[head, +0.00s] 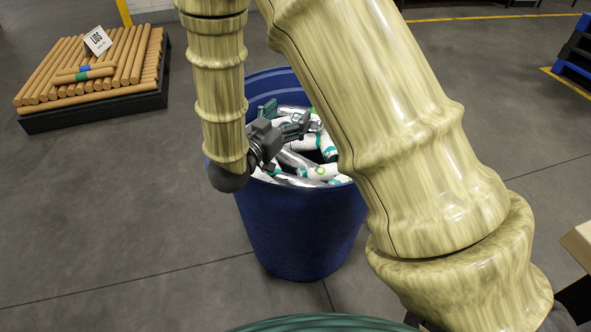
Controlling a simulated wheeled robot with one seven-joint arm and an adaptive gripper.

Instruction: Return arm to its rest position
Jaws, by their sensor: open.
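My gripper (283,115) is dark grey and green, at the end of my arm in the head view. It is open, over the mouth of a large blue bin (300,235). The bin holds several silver and white cans (318,172) with green bands. I cannot tell whether the fingers touch any can. My arm's thick, pale yellow-green links cross the middle and right of the view and hide the bin's right side.
A dark pallet (95,114) with brown rods and a sign reading LIDS (98,41) sits at the upper left. A blue and black stack (577,52) stands at the far right. A green rounded edge (320,323) shows at the bottom. The grey floor at left is clear.

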